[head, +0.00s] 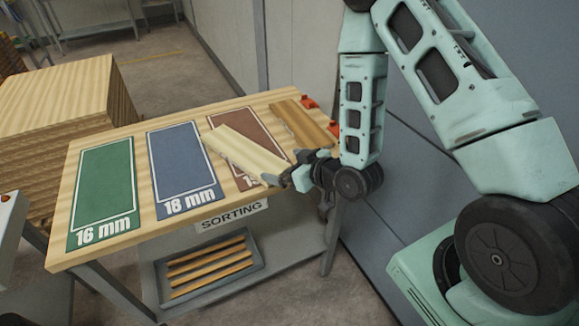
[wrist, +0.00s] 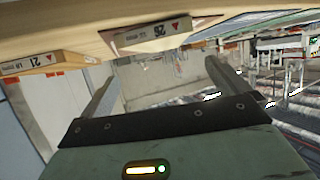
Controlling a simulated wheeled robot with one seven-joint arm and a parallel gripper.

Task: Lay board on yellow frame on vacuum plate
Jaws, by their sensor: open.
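A pale wooden board (head: 245,152) lies at a slant on the sorting table, partly over the brown panel (head: 248,134). Its near right end is by my gripper (head: 292,180). In the wrist view my gripper (wrist: 163,72) is open, with nothing seen between its fingers. A board end labelled 26 (wrist: 165,35) is just above and beyond the fingers there. A darker brown board (head: 304,125) lies to the right on the table; a board end labelled 21 (wrist: 35,62) shows in the wrist view. I see no yellow frame or vacuum plate.
The sorting table (head: 72,205) has a green 16 mm panel (head: 105,190) and a blue 18 mm panel (head: 180,165), both bare. Orange-red pieces (head: 309,102) sit at its right edge. A tray (head: 258,268) of wooden strips is below. A board stack (head: 60,95) stands at left.

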